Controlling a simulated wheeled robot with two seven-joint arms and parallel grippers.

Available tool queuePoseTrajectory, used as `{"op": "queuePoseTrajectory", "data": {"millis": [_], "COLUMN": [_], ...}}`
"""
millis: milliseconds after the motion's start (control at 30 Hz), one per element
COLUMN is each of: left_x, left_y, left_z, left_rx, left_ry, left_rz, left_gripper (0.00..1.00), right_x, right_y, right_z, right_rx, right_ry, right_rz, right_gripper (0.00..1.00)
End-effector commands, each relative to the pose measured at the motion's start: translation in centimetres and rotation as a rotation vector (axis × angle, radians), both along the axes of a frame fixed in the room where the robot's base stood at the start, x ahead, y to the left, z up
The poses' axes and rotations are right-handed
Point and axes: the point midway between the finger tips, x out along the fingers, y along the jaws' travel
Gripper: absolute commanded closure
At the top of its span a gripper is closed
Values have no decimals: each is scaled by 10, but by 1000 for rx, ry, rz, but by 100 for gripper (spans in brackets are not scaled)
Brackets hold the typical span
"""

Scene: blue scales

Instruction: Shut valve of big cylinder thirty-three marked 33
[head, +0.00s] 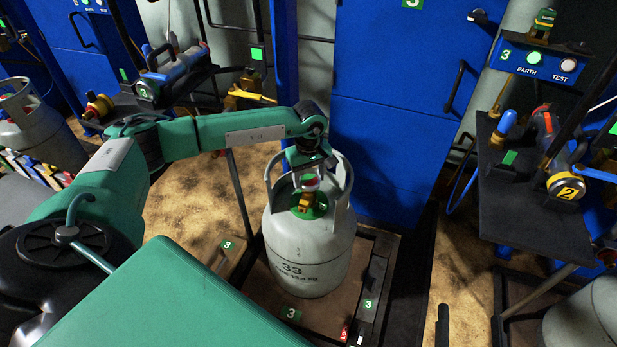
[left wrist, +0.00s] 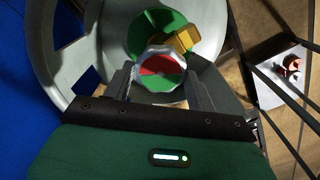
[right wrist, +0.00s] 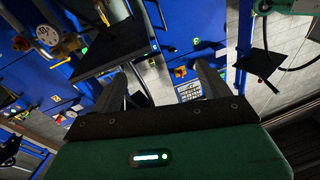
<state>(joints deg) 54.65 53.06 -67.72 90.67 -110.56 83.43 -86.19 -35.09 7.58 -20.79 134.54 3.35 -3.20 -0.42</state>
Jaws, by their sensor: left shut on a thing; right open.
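The big grey cylinder marked 33 (head: 308,262) stands upright on a low platform in the head view. Its valve has a brass body (head: 307,201) on a green base inside the collar. The valve's round handwheel, with a red and green face (left wrist: 160,70), sits between the fingers of my left gripper (left wrist: 161,84) in the left wrist view. My left gripper is shut on this handwheel, reaching into the collar from above; in the head view it partly hides the wheel. My right gripper (right wrist: 168,85) is open and empty in the right wrist view, away from the cylinder.
The scale platform (head: 352,262) carries green 3 labels. A blue cabinet (head: 400,130) stands close behind the cylinder. A black shelf (head: 530,205) with devices is at the right. Another grey cylinder (head: 40,135) stands at the far left. Sandy floor (head: 205,190) shows left of the platform.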

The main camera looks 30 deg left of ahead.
Motion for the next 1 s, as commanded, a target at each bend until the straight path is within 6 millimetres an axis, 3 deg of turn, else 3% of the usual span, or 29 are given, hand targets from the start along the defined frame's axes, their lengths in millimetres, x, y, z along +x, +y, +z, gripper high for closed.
{"op": "queuePoseTrajectory", "data": {"millis": [600, 1000], "left_x": [2, 3], "left_y": [-1, -2], "left_z": [0, 1], "left_rx": [0, 0], "left_ry": [-3, -4], "left_rz": [-578, -854], "left_gripper": [66, 66], "right_x": [8, 4], "right_y": [-18, -27], "right_z": [62, 89], "right_rx": [79, 115], "right_ry": [-329, -478], "right_rz": [-59, -82], "right_gripper": [21, 21]}}
